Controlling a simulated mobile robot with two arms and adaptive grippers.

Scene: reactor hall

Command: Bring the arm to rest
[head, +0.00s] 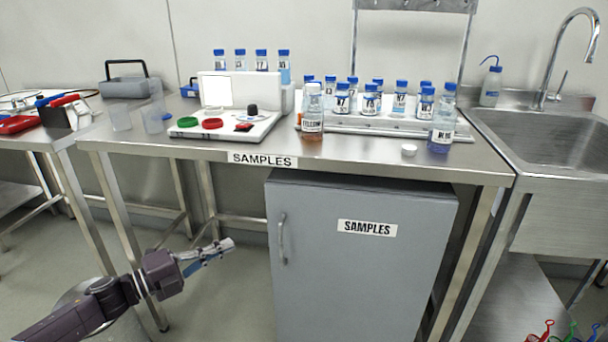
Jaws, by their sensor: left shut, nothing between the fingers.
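My left arm comes in from the lower left, and my left gripper (222,248) is in front of the samples bench, below the height of its top. It points to the right, toward the grey cabinet, and its fingers are shut with nothing between them. It appears apart from the bench and the cabinet. My right gripper is not in view.
A sink (550,135) adjoins on the right. Floor shows left of the cabinet.

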